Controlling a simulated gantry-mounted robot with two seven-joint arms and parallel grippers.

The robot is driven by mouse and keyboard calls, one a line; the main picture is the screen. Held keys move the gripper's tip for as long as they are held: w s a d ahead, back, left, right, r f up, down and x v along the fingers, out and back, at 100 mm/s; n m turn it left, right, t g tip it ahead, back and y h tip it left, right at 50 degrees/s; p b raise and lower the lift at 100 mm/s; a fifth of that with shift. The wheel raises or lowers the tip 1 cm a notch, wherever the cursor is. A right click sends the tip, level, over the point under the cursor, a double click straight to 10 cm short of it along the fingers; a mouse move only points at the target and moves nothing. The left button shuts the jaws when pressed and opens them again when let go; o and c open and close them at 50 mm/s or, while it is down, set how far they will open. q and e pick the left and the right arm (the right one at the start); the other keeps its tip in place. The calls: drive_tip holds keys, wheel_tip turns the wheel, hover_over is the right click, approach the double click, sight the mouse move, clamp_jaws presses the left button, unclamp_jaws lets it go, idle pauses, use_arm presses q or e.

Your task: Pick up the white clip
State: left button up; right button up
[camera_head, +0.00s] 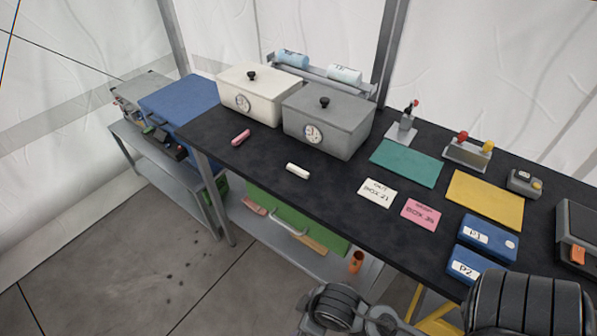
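The white clip (298,171) is a small, pale, rounded bar lying flat on the black table top (330,190), close to its front edge. It is in front of the grey lidded box and nothing touches it. No gripper is near it. Only dark, ribbed arm parts of mine show at the bottom right; neither gripper's fingers can be seen.
A pink clip (241,137) lies to the left. A white box (258,98) and a grey box (327,122) with dials stand behind. Cards (377,193), a green mat (407,163), a yellow mat (485,200) and blue cases (488,238) lie to the right. The table around the clip is clear.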

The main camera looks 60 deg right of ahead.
use_arm(q)
drive_tip(key=shift+o, duration=0.3)
drive_tip(key=o, duration=1)
drive_tip(key=shift+d, duration=0.15)
